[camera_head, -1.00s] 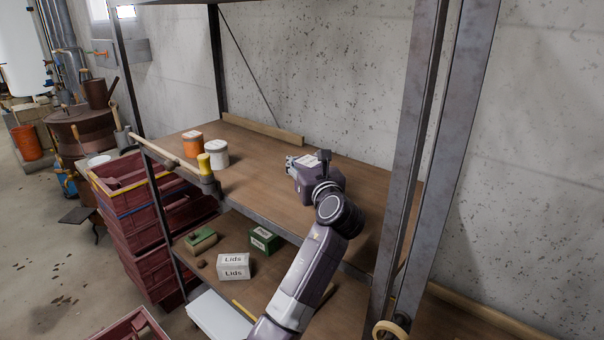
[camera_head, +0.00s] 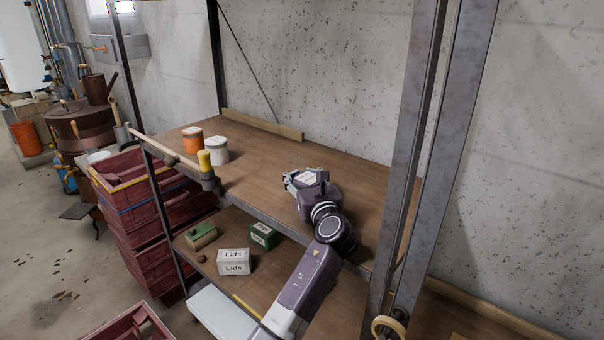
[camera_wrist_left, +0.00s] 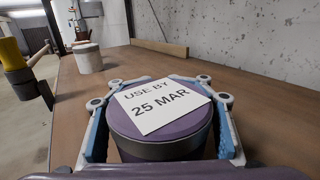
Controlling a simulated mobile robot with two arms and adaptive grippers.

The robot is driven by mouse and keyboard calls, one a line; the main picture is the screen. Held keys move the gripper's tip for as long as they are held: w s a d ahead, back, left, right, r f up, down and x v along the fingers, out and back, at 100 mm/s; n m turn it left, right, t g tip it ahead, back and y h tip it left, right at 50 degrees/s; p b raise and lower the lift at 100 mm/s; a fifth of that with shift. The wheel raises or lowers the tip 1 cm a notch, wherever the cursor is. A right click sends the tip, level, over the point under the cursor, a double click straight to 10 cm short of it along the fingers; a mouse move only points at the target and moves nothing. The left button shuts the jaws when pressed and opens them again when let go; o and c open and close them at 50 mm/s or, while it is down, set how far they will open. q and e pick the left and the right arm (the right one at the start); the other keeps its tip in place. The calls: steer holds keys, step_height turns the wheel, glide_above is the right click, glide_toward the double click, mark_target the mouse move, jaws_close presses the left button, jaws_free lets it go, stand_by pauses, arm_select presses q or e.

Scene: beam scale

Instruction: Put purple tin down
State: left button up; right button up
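The purple tin (camera_wrist_left: 160,140) fills the middle of the left wrist view. A white label reading "USE BY 25 MAR" lies on its lid. My left gripper (camera_wrist_left: 160,112) has a blue-padded finger on each side of the tin and appears shut on it. In the head view my left gripper (camera_head: 296,180) is over the right part of the upper shelf (camera_head: 260,180), with the label showing between its fingers. The tin's underside is hidden, so I cannot tell whether it touches the shelf. My right gripper is not in view.
Metal posts (camera_head: 425,150) rise on the right. A wooden strip (camera_head: 262,125) edges the back. The shelf's middle is clear.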

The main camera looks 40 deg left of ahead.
arm_select(q)
steer(key=o, duration=0.6)
steer(key=shift+r, duration=0.1)
steer(key=b+v, duration=0.3)
steer(key=v, duration=0.8)
steer(key=shift+s+d+r, duration=0.1)
steer(key=shift+s+d, duration=0.25)
steer(key=shift+d, duration=0.1)
